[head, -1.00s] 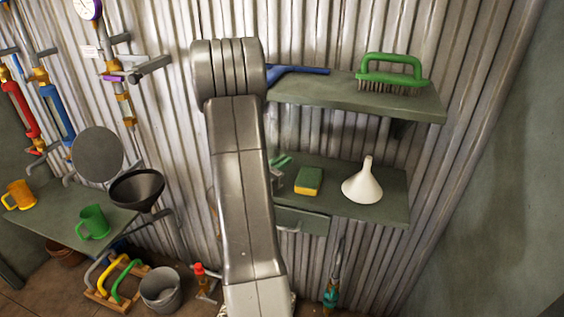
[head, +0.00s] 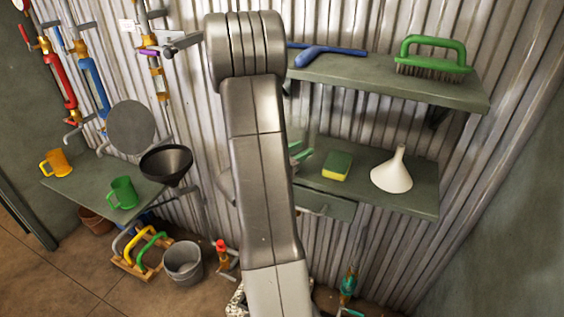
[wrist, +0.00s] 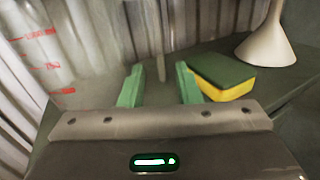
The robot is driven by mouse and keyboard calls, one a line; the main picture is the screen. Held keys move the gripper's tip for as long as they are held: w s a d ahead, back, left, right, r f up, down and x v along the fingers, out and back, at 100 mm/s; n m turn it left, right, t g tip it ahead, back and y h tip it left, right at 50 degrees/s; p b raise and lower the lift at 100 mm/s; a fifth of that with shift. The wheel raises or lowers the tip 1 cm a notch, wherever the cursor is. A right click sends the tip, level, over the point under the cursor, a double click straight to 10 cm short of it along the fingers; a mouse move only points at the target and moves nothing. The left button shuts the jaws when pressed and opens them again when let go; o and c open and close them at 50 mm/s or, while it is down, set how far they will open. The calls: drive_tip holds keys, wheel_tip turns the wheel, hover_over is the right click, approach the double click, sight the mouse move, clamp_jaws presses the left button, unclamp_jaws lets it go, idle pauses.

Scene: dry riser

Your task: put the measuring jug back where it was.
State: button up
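The measuring jug (wrist: 75,62) is clear, with red markings, at the left of the wrist view. It looks upright, its base low against the grey-green shelf; I cannot tell whether it touches it. My gripper (wrist: 160,84) has two green fingers, set apart. A thin pale upright bar, perhaps the jug's handle, shows in line with the gap, with space on both sides. In the head view my arm hides the jug; the fingers of my gripper (head: 300,152) show just right of the arm, over the lower shelf (head: 415,197).
A green-yellow sponge (wrist: 222,77) lies close right of the fingers, with a white funnel (wrist: 267,38) beyond. Above is a shelf (head: 400,80) with a green brush (head: 433,57) and a blue tool (head: 328,52). A side table at left holds mugs; a bucket (head: 183,262) stands below.

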drive_tip(key=b+v, duration=0.1)
drive_tip(key=v, duration=0.6)
drive_tip(key=shift+s, duration=0.15)
drive_tip(key=shift+a, duration=0.1)
idle(1.1)
